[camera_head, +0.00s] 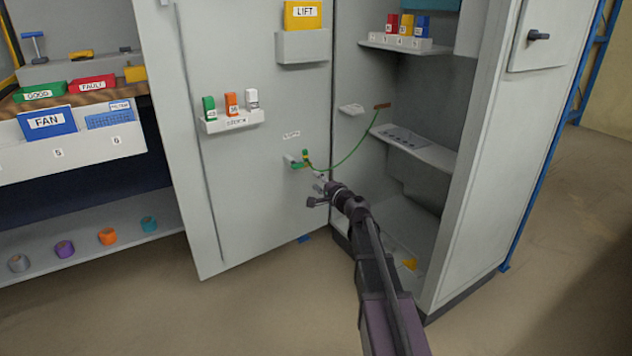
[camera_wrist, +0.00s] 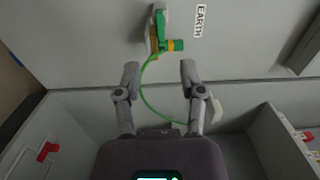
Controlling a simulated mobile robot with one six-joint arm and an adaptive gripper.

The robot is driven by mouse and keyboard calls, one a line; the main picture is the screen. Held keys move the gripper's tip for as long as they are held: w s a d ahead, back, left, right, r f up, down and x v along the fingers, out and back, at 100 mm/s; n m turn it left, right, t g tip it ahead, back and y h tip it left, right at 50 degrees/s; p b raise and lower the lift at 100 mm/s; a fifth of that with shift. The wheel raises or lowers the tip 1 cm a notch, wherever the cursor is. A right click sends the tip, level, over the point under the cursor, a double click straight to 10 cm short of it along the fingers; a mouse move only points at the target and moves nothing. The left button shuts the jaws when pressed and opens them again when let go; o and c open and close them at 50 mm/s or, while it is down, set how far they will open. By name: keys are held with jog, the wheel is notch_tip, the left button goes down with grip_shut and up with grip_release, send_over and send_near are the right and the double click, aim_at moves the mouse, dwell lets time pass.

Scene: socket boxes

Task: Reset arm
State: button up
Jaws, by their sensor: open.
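My gripper (camera_head: 318,189) is open and empty in front of the open cabinet door (camera_head: 262,185). In the wrist view my gripper's two fingers (camera_wrist: 160,72) stand wide apart, with nothing between them but the view of the cable behind. A green and yellow earth plug (camera_head: 304,160) is at a small holder on the door, beside a label that reads EARTH in the wrist view. The plug (camera_wrist: 172,45) lies beyond my fingertips, apart from them. Its green cable (camera_head: 352,152) hangs in a curve to a brown piece in the cabinet.
The cabinet's right side wall (camera_head: 488,150) and inner shelf (camera_head: 418,147) stand right of my arm. A door rack (camera_head: 232,122) holds green, orange and white pieces. A shelf (camera_head: 95,235) with several coloured rolls is at left. Open floor lies in front.

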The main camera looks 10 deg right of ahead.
jog(key=s+a+n+g+p, duration=0.5)
jog(key=s+p, duration=0.1)
jog(key=s, duration=0.2)
jog(key=s+a+n+g+p, duration=0.5)
jog(key=s+a+p, duration=0.1)
jog(key=s, duration=0.3)
jog(key=s+d+r+n+g+h+p, duration=0.1)
jog(key=s+d+n+g+h+p, duration=0.2)
jog(key=s, duration=0.5)
jog(key=s+d+r+n+g+h+p, duration=0.1)
jog(key=s+d+g+h+p, duration=0.25)
jog(key=s+p, duration=0.4)
notch_tip(320, 180, up, 38)
jog(key=s+p, duration=0.1)
jog(key=p, duration=3.4)
jog(key=shift+s+a+f+p, duration=0.15)
jog(key=shift+a+f+p, duration=0.15)
jog(key=shift+a, duration=0.1)
jog(key=shift+h, duration=0.25)
